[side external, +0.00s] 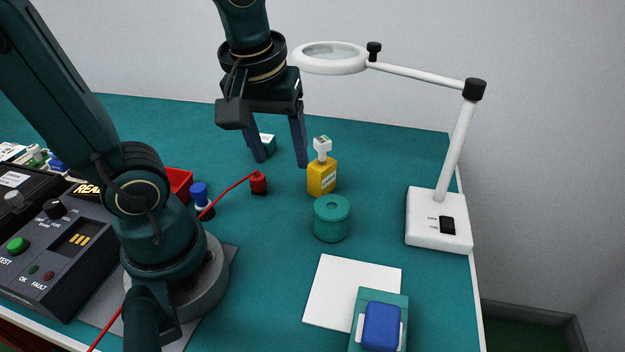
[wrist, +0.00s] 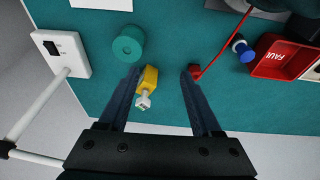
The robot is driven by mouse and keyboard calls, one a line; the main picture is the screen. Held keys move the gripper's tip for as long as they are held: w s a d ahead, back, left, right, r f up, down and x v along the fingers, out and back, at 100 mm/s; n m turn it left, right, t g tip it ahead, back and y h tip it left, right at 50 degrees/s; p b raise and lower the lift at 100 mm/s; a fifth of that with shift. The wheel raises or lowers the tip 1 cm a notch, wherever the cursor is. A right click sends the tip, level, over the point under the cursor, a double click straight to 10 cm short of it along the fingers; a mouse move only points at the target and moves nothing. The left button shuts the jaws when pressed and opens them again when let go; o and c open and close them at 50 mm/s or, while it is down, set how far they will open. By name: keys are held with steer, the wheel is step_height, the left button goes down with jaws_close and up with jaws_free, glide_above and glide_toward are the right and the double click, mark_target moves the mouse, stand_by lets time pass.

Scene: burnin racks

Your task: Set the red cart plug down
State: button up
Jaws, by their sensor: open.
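The red cart plug (side external: 259,183) rests on the teal bench mat, with its thin red cable running left behind my arm. In the wrist view the plug (wrist: 195,71) shows beside the tip of the right-hand finger, partly hidden by it. My gripper (side external: 281,163) is open and empty, its fingers pointing down above the mat behind the plug in the side view. In the wrist view my gripper (wrist: 160,78) has a yellow bottle (wrist: 149,82) showing between its fingers, not held. I cannot tell whether a finger touches the plug.
A teal spool (side external: 332,218) and the yellow bottle stand right of the plug. A blue-topped part (side external: 200,197) and a red bin (side external: 179,183) are left of it. A white magnifier lamp (side external: 438,220) stands at the right. A white sheet (side external: 345,285) lies in front.

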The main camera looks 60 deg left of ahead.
steer(key=shift+s+d+r+m+t+h, duration=0.1)
steer(key=shift+s+d+m+t+h, duration=0.4)
steer(key=shift+m, duration=1)
steer(key=shift+s+d+m+t+h, duration=0.1)
steer(key=shift+s+d+m+t, duration=0.15)
steer(key=shift+d+m+t, duration=0.85)
steer(key=shift+s+d+r+m+h, duration=0.1)
steer(key=shift+s+d+m+h, duration=0.25)
steer(key=shift+m, duration=1.55)
